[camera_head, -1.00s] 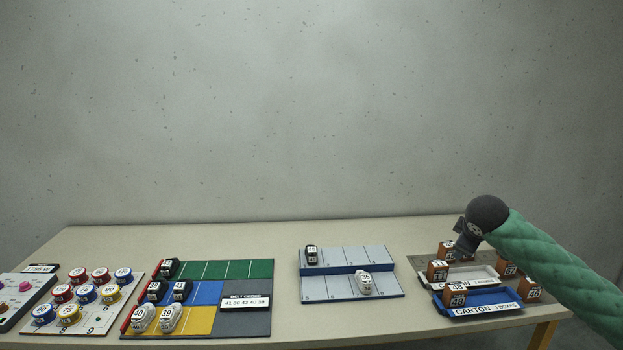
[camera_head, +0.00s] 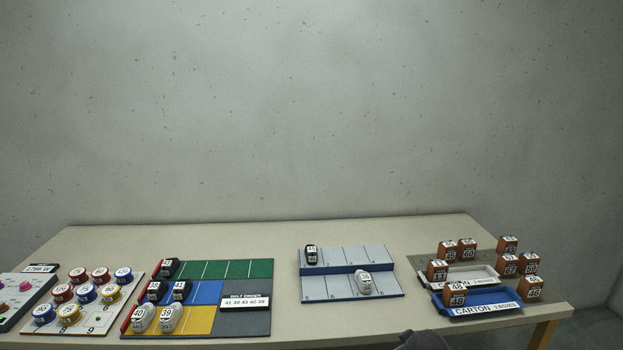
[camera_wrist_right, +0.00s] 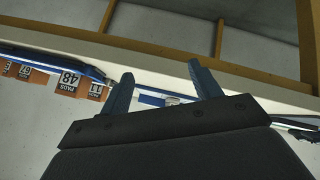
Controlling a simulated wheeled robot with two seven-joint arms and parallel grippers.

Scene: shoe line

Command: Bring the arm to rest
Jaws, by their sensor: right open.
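My right gripper (camera_wrist_right: 165,88) shows in the right wrist view with its two fingers apart and nothing between them. In the head view only a dark rounded part of my right arm shows at the bottom edge, in front of the table (camera_head: 380,328); the fingers are hidden there. My left gripper is in neither view.
A blue carton tray (camera_head: 437,303) and a white tray (camera_head: 432,284) hold brown boxes at the right. A grey two-level rack (camera_head: 340,268) bears two shoes. A coloured board (camera_head: 230,292) with several shoes and a board of round tins (camera_head: 128,292) stand left.

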